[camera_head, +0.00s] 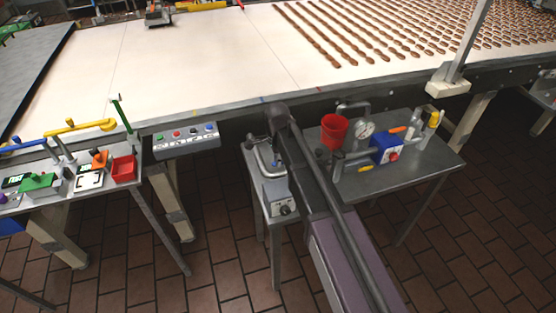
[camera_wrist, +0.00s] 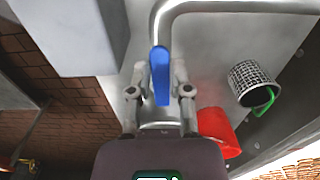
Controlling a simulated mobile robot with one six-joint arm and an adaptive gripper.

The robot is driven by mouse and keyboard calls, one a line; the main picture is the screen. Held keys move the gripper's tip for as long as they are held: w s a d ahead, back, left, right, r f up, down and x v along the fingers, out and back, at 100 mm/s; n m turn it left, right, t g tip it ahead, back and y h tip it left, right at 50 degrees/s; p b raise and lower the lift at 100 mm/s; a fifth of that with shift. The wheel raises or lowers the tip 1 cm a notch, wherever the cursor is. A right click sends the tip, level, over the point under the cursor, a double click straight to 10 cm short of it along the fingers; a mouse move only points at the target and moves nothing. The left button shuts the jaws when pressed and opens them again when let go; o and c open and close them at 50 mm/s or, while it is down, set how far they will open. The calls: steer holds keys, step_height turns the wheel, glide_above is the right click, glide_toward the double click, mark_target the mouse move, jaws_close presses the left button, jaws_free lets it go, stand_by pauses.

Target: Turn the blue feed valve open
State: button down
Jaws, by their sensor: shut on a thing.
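The blue feed valve handle (camera_wrist: 160,76) stands upright in the middle of the wrist view, beside a bent steel pipe (camera_wrist: 205,7). My gripper (camera_wrist: 160,70) has one finger on each side of the handle and is shut on it. The valve's lower part is mostly hidden by my gripper.
A red cup (camera_head: 334,130) stands right of my arm and shows in the wrist view (camera_wrist: 217,130), near a mesh basket (camera_wrist: 255,82). A gauge (camera_head: 364,130) and a blue device (camera_head: 386,149) share the table (camera_head: 428,165). A conveyor (camera_head: 200,60) runs behind; a cluttered bench is at left.

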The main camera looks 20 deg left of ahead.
steer(key=c, duration=0.6)
jaws_free()
steer(key=shift+o, duration=0.2)
steer(key=shift+s+d+n, duration=0.1)
steer(key=shift+n, duration=0.2)
steer(key=d+n, duration=0.7)
steer(key=n, duration=1)
step_height(320, 180, up, 14)
steer(key=p, duration=1.4)
steer(key=s+d+f+m+b, duration=0.2)
steer(key=d+f+b, duration=0.2)
steer(key=d, duration=0.7)
steer(key=s+d+f+m+b, duration=0.2)
steer(key=d+f+b, duration=0.3)
steer(key=d, duration=0.6)
steer(key=shift+s+d+f+m+b, duration=0.3)
steer(key=shift+s+d, duration=0.05)
